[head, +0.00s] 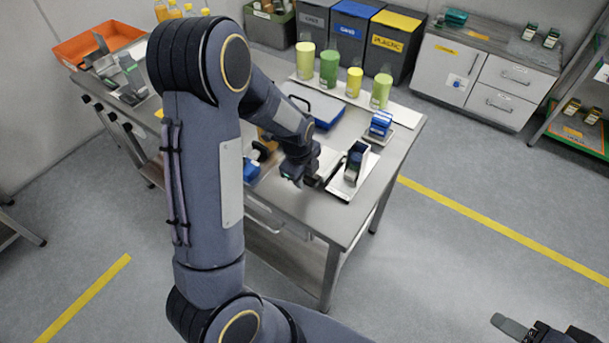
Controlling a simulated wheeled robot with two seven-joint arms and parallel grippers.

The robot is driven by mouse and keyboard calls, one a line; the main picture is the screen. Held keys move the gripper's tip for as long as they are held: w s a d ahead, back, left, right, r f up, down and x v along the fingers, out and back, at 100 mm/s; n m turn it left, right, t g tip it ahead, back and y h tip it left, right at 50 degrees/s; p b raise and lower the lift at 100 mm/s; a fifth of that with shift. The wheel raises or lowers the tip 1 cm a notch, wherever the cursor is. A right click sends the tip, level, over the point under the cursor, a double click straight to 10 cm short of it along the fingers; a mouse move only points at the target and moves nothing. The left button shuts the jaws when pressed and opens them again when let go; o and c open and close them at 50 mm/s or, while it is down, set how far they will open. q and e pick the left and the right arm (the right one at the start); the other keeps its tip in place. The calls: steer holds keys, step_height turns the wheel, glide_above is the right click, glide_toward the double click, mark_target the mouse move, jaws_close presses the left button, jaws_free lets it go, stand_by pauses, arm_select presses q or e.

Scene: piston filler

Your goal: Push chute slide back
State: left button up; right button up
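A pale flat tray-like piece (340,188) lies near the front edge of the steel table, with a dark upright block (355,161) on it. I cannot tell for sure which part is the chute slide. My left gripper (312,181) is low over the table, just left of the pale piece. It is small and dark here, so contact and finger opening are unclear. My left arm hides much of the table's middle. My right gripper (518,330) is at the bottom right corner, over the floor, far from the table and partly cut off.
Labelled bins (393,44) and a cabinet (484,75) stand behind. The floor at right is clear.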

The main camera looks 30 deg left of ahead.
arm_select(q)
steer(key=shift+f, duration=0.3)
jaws_close()
steer(key=shift+w, duration=0.15)
